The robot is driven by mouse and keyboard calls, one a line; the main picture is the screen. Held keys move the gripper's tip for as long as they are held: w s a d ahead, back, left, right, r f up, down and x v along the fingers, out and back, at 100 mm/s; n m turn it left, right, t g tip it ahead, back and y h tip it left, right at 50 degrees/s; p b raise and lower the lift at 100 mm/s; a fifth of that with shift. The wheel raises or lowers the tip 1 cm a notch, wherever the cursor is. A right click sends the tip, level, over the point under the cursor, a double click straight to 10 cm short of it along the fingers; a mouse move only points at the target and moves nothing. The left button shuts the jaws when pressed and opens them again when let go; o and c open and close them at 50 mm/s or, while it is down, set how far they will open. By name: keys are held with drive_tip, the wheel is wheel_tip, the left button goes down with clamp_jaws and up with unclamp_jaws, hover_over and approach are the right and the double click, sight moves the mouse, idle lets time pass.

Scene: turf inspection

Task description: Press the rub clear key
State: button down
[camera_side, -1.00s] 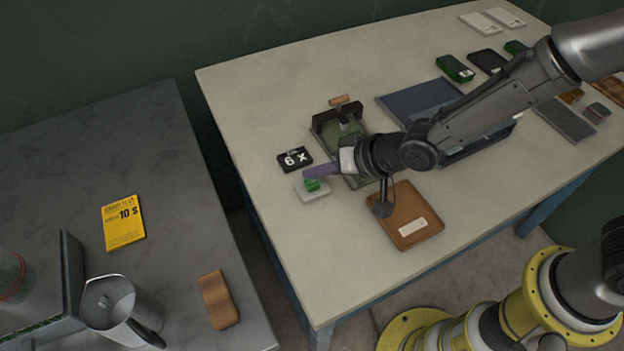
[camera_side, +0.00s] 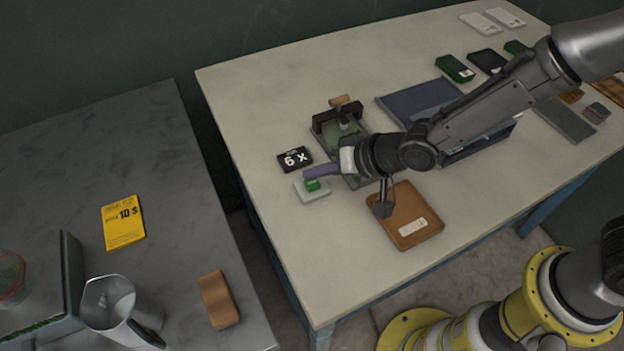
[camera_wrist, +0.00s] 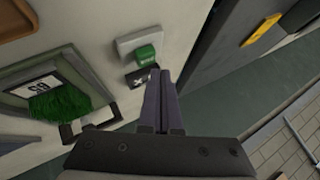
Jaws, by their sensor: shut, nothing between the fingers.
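A green key (camera_side: 312,185) sits on a small white base (camera_side: 314,195) near the table's left edge. No lettering on it can be read. In the wrist view, the green key (camera_wrist: 146,56) and white base (camera_wrist: 128,43) lie just beyond my fingertips. My gripper (camera_side: 306,171) is shut and empty, its purple-grey fingers pointing left beside the key's upper side. In the wrist view, my gripper (camera_wrist: 160,72) has its two fingers together. I cannot tell whether the tips touch the key.
A green plate with a black clamp (camera_side: 338,114) is behind my gripper. A brown tray (camera_side: 412,225) lies in front. A separate grey table with a yellow card (camera_side: 123,222) is left, across a gap.

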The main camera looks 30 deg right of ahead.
sight(317, 186)
drive_tip(key=shift+f, duration=0.1)
drive_tip(key=shift+f, duration=0.35)
drive_tip(key=shift+f, duration=0.6)
idle(1.0)
drive_tip(key=shift+r, duration=1)
drive_tip(key=shift+r, duration=2.5)
